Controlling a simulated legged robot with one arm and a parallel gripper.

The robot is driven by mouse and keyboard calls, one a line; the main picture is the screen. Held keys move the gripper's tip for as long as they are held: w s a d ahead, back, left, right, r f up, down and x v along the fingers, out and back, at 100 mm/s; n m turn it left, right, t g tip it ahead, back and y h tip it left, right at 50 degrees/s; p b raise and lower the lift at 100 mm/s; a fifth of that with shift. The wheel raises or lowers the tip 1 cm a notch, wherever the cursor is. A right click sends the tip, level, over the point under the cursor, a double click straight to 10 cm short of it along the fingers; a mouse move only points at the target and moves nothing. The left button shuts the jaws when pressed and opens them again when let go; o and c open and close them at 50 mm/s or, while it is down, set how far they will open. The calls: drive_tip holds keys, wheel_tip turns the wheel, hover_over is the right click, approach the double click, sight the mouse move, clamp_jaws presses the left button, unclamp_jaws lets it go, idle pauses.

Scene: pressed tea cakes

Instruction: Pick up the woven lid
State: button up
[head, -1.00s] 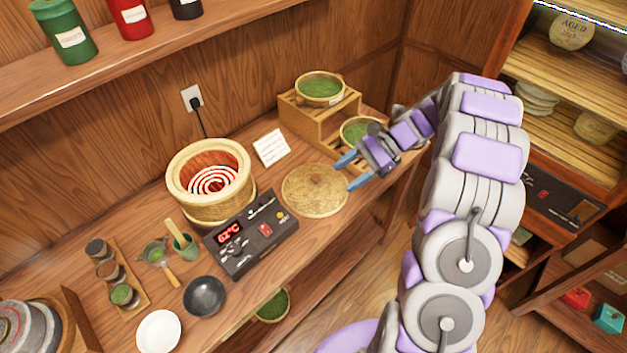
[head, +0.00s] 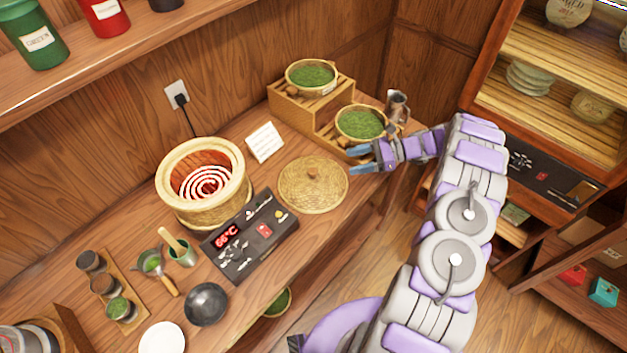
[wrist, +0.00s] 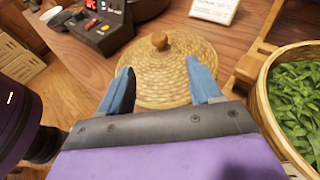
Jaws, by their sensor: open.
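The woven lid (head: 313,190) is a round, flat, tan basketwork disc with a small brown knob (head: 313,173) at its centre. It lies flat on the wooden counter, right of the control box. My gripper (head: 357,160) is open and empty, just to the right of the lid and apart from the knob. In the wrist view the lid (wrist: 165,75) lies beyond my two blue fingertips (wrist: 163,80), and its knob (wrist: 160,41) shows past them, roughly centred between the fingers. The near part of the lid is hidden behind my gripper.
A heating basket (head: 205,180) with a glowing coil stands left of the lid. The control box (head: 248,237) sits close by. A stepped wooden stand (head: 290,112) carries baskets of green leaves, one (wrist: 262,90) near my gripper's right. A white card (head: 264,142) stands behind.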

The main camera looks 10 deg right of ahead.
sight(317, 170)
drive_tip(key=b+x, duration=0.2)
drive_tip(key=x, duration=1.2)
drive_tip(key=shift+a, duration=0.15)
drive_tip(key=shift+c, duration=0.4)
drive_tip(key=c, duration=0.4)
clamp_jaws()
